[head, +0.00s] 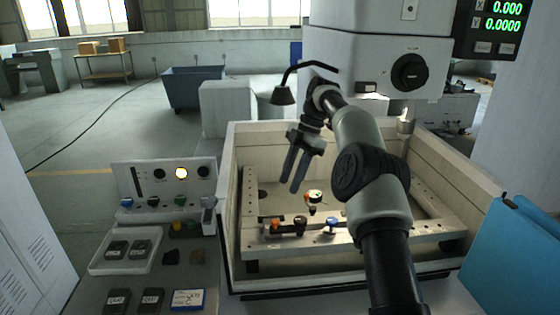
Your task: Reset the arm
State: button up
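My arm rises from the lower right of the head view and reaches over the open machine tank (342,278). My gripper (293,188) hangs above the tank's left-middle part, fingers pointing down. The two fingers are apart with a narrow gap, and I see nothing between them. Below lie a rail (318,240) with an orange-and-black piece (301,226) and a blue-topped piece (332,226) on it, and a small round dial-like piece (315,195) just behind. My arm hides part of the tank's right side.
A control panel (152,179) with a lit yellow lamp stands left of the tank. A white tray (97,267) holds dark blocks; more blocks and a blue-white card (187,300) lie nearby. The machine head (375,62) overhangs behind my arm. A blue panel (515,258) stands at right.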

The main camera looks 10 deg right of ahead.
jog(key=s+a+r+m+t+h, duration=0.2)
jog(key=s+r+m+t+h, duration=0.15)
jog(key=s+r+m, duration=0.95)
jog(key=s+d+f+m+t, duration=0.2)
jog(key=s+m, duration=0.2)
jog(key=s, duration=0.9)
jog(key=s+d+f+m+t, duration=0.2)
jog(key=s+m, duration=0.3)
jog(key=s, duration=0.8)
jog(key=shift+s+d+f, duration=0.15)
jog(key=shift+s+d, duration=0.05)
jog(key=shift+d, duration=0.4)
